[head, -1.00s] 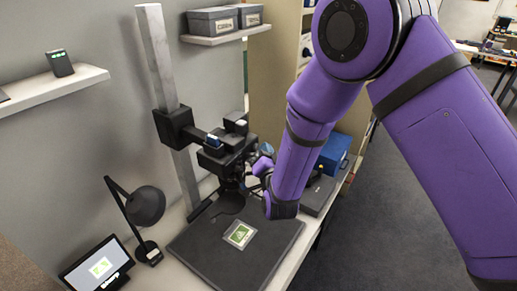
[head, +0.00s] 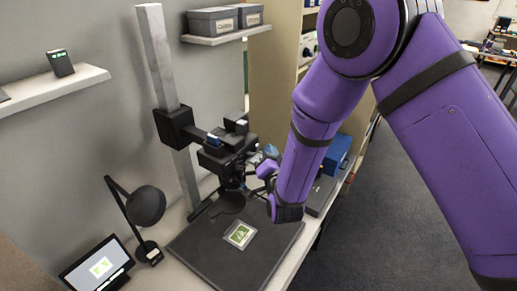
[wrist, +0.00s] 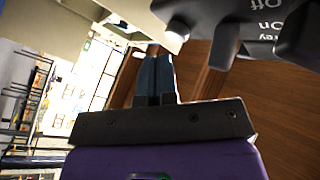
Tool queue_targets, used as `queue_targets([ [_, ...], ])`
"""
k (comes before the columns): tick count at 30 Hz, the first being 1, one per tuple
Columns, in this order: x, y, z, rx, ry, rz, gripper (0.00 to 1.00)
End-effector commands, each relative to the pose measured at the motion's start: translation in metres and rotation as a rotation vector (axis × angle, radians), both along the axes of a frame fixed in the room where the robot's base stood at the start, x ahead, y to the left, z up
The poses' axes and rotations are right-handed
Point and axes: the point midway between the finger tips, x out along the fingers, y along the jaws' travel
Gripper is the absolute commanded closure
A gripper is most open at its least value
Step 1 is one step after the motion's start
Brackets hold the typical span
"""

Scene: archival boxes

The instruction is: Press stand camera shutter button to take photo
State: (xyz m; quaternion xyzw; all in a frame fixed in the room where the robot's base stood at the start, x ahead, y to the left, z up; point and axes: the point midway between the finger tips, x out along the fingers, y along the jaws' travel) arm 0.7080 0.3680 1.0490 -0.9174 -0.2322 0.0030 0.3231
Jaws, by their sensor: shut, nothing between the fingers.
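The black stand camera (head: 222,153) is mounted on a grey upright column (head: 157,58) above a dark baseboard. My gripper (head: 269,151) is just to the right of the camera in the head view, partly hidden by my forearm. In the wrist view its blue fingers (wrist: 154,60) are together with nothing between them. A dark camera part (wrist: 262,32) with "Off" and "On" lettering is close by at the upper right. A small pale piece (wrist: 175,40) shows near the fingertips; I cannot tell whether it is the shutter button or whether the fingers touch it.
A green picture card (head: 240,235) lies on the baseboard (head: 205,247). A black lamp (head: 146,206) and a lit screen (head: 98,266) stand at the left. A blue box (head: 335,153) is behind my forearm. Wall shelves are above; open floor is to the right.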

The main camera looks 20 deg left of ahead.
Motion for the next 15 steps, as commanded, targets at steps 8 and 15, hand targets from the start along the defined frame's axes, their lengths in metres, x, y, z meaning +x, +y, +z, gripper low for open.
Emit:
queue_targets([
  [8, 0.0, -0.001, 0.0, -0.001, 0.0, -0.001, 1.0],
  [15, -0.005, -0.017, 0.0, -0.001, 0.0, -0.002, 1.0],
])
